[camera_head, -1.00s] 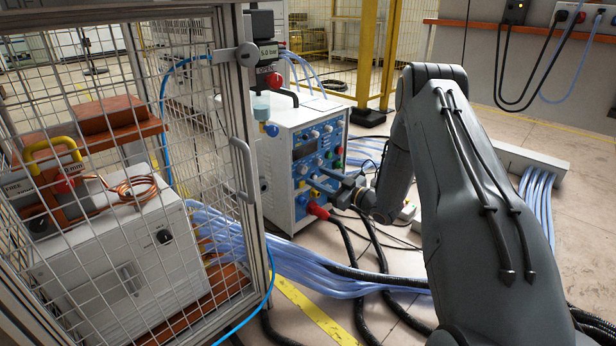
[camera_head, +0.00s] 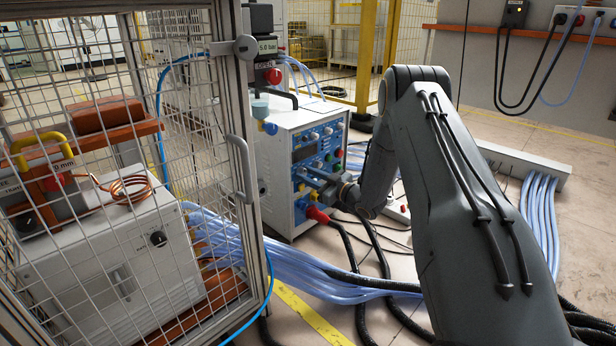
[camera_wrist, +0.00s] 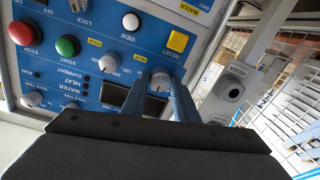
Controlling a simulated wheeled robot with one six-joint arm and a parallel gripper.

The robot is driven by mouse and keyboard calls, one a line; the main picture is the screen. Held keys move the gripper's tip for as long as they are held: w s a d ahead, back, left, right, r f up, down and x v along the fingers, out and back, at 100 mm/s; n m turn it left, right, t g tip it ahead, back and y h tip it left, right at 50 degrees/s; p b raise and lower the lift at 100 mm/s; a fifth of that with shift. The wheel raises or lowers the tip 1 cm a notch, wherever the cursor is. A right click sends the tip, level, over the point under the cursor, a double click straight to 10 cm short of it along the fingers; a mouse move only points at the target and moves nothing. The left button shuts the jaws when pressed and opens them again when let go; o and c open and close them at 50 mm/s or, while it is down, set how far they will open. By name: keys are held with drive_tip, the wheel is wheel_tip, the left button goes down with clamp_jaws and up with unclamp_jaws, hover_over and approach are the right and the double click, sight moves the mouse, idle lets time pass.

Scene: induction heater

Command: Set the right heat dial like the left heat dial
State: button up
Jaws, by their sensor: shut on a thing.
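The blue control panel (camera_head: 322,150) is on the front of a white cabinet. In the wrist view it appears upside down. My gripper (camera_wrist: 160,84) is at the panel, its two blue-grey fingers on either side of a pale round dial (camera_wrist: 159,79) and shut on it. A second pale dial (camera_wrist: 108,63), with a printed scale, stands to its left in the wrist view, free of the fingers. In the head view my gripper (camera_head: 314,178) partly hides the panel.
A green button (camera_wrist: 67,46), a red button (camera_wrist: 22,32) and a yellow button (camera_wrist: 178,40) are near the dials. A dark display (camera_wrist: 118,95) is partly behind a finger. A mesh cage (camera_head: 130,180) stands at left. Hoses (camera_head: 300,270) cross the floor.

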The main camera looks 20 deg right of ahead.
drive_tip(key=shift+p, duration=0.3)
drive_tip(key=n+p, duration=0.2)
drive_tip(key=n, duration=0.1)
drive_tip(key=shift+r+n+p, duration=0.1)
drive_tip(key=shift+n+p, duration=0.25)
drive_tip(key=shift+n, duration=0.05)
drive_tip(key=shift+n+p, duration=1.25)
drive_tip(key=shift+n, duration=0.55)
drive_tip(key=o, duration=1.1)
drive_tip(key=shift+c, duration=0.2)
drive_tip(key=shift+s, duration=0.1)
